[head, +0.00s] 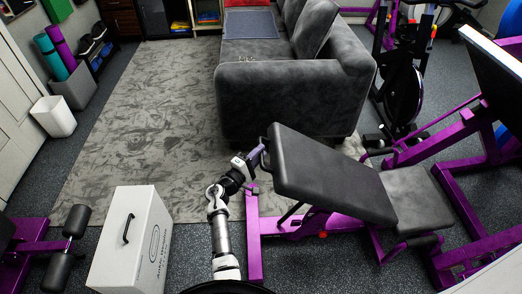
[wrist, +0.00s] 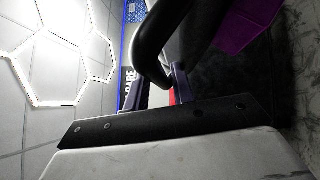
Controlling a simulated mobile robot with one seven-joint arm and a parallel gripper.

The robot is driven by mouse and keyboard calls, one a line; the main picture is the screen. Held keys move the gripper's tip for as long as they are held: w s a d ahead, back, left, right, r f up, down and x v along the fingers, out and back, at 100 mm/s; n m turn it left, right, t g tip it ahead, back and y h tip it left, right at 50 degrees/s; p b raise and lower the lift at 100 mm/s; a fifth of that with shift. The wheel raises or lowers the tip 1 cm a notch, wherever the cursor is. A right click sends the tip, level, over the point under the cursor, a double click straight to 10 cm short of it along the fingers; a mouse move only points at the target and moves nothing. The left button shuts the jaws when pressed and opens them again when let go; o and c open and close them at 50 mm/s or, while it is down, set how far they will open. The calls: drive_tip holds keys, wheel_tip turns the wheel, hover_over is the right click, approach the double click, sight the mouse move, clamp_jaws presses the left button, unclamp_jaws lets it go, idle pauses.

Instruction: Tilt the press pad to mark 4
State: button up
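The press pad (head: 330,175) is a dark padded board on a purple frame (head: 253,235), tilted, with its raised end toward my arm. A black bar handle (head: 264,158) stands out from that end. The handle also crosses the wrist view (wrist: 160,40) as a thick dark bar. My gripper (head: 256,157) is at this handle. In the wrist view its fingers (wrist: 160,93) stand apart, with the handle's bent end between them. I cannot tell whether they clamp it. No numbered marks are readable in either view.
A grey sofa (head: 290,100) stands behind the pad on a patterned rug (head: 150,120). A white box (head: 130,240) is left of my arm. The flat seat (head: 415,200) joins the pad at right, near more purple gym equipment (head: 470,190). The rug's left part is clear.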

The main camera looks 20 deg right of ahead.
drive_tip(key=shift+w+d, duration=0.3)
drive_tip(key=shift+d, duration=0.2)
clamp_jaws()
drive_tip(key=shift+r, duration=0.1)
